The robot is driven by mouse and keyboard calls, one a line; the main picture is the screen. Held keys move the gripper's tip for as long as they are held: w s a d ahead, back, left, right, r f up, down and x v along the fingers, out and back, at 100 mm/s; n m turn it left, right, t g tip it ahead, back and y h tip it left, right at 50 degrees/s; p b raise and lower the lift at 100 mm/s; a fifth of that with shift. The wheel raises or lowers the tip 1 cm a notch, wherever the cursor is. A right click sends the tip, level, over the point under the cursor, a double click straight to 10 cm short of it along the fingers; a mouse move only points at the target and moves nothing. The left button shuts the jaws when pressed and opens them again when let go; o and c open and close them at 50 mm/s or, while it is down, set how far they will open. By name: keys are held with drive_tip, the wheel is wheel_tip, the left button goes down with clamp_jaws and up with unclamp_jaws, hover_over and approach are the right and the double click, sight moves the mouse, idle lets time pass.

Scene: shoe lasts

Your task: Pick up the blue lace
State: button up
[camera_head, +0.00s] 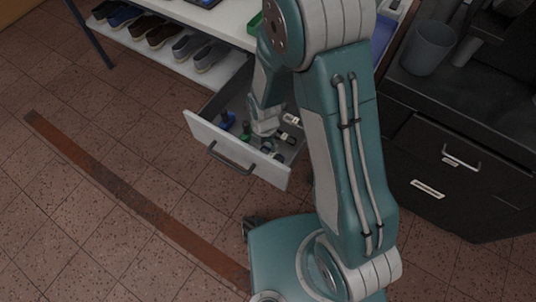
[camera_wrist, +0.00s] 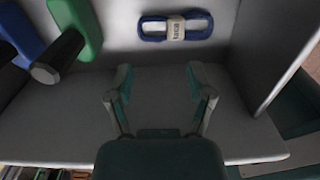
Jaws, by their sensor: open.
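The blue lace (camera_wrist: 153,27) lies as a flat bundle on the grey drawer floor, near the top of the wrist view. A white printed band wraps its middle. My gripper (camera_wrist: 162,98) is open and empty, its two fingers spread apart below the lace in that view, not touching it. In the head view my gripper reaches down into the open drawer (camera_head: 208,131). I cannot clearly pick out the lace there, as my arm covers part of the drawer.
A green object (camera_wrist: 80,22) and a blue object (camera_wrist: 22,30), both with black ends, lie left of the lace. A drawer wall (camera_wrist: 268,50) stands close on the right. Shoes (camera_head: 165,33) sit on a shelf at the back left. A dark cabinet (camera_head: 450,150) stands right.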

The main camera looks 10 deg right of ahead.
sight(270, 153)
drive_tip(key=d+f, duration=0.3)
drive_tip(key=shift+s, duration=0.15)
drive_tip(key=f, duration=0.1)
drive_tip(key=a+f, duration=0.1)
drive_tip(key=f, duration=0.1)
drive_tip(key=shift+a+f, duration=0.2)
drive_tip(key=shift+a, duration=0.1)
drive_tip(key=shift+d, duration=0.15)
drive_tip(key=shift+d+r, duration=0.1)
drive_tip(key=shift+d, duration=0.35)
drive_tip(key=c, duration=0.6)
drive_tip(key=shift+c, duration=1.2)
drive_tip(key=shift+a, duration=0.1)
